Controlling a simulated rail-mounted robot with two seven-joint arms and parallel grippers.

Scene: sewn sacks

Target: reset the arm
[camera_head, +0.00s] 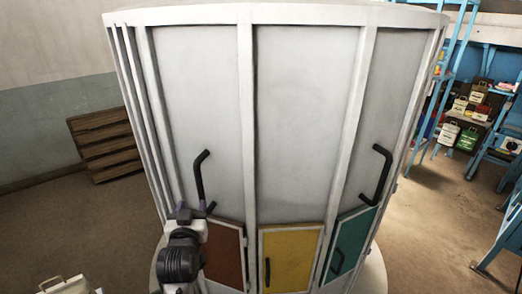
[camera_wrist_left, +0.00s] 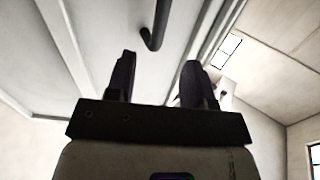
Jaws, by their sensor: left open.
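My left gripper (camera_head: 186,212) is in front of the lower left part of a tall white cabinet (camera_head: 304,120). It points up toward the cabinet, a little below and left of the left black handle (camera_head: 199,178). In the left wrist view my left gripper (camera_wrist_left: 158,78) has its two dark fingers apart, with nothing between them. A black handle (camera_wrist_left: 155,30) shows beyond the fingertips, apart from them. My right gripper is not in view.
Low on the cabinet are brown (camera_head: 224,254), yellow (camera_head: 289,258) and green (camera_head: 349,243) doors. A wooden slatted crate (camera_head: 104,143) stands back left. Blue shelving (camera_head: 451,80) with several small containers stands right. A pale object (camera_head: 68,286) is partly visible lower left. Floor between is clear.

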